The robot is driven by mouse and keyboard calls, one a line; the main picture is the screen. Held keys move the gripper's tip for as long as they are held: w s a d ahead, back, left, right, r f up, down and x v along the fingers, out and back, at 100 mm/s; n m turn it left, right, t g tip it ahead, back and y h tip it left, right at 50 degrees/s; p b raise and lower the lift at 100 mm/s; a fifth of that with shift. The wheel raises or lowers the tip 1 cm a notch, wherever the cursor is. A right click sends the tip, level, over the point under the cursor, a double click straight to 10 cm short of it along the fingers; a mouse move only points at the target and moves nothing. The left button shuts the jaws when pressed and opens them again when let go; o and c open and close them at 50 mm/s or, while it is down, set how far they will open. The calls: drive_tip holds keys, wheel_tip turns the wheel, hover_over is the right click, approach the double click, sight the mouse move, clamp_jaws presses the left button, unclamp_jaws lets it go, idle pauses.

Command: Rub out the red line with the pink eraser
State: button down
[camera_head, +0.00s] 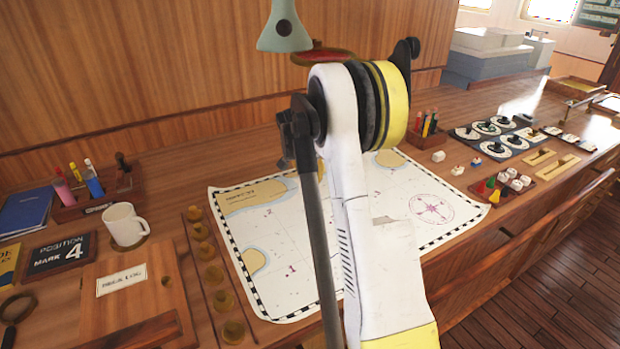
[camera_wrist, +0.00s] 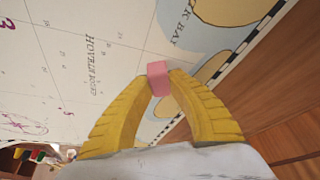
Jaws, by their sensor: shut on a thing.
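The pink eraser (camera_wrist: 157,72) is a small block held between the yellow fingertips of my gripper (camera_wrist: 160,88) in the wrist view. My gripper is shut on it. The eraser is over the white chart (camera_wrist: 115,35), near tan land patches and the checkered border; I cannot tell whether it touches the paper. In the head view the chart (camera_head: 275,236) lies on the wooden desk, and my arm covers its middle and hides the gripper and eraser. I cannot make out a red line in either view; part of the chart is hidden.
A white mug (camera_head: 125,225), a pen holder (camera_head: 98,200) and a rack of brass knobs (camera_head: 207,270) stand left of the chart. A marker box (camera_head: 426,132), dials (camera_head: 490,127) and small coloured pieces (camera_head: 497,187) sit to the right. A lamp (camera_head: 284,30) hangs above.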

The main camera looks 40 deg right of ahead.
drive_tip(key=shift+s+d, duration=0.1)
drive_tip(key=shift+d, duration=0.9)
drive_tip(key=shift+d, duration=0.1)
drive_tip(key=shift+s+d, duration=0.15)
drive_tip(key=shift+d, duration=1)
drive_tip(key=shift+d, duration=0.1)
drive_tip(key=shift+s+d, duration=0.1)
drive_tip(key=shift+d, duration=1.05)
drive_tip(key=shift+r+p, duration=1.95)
drive_tip(key=shift+r, duration=1.1)
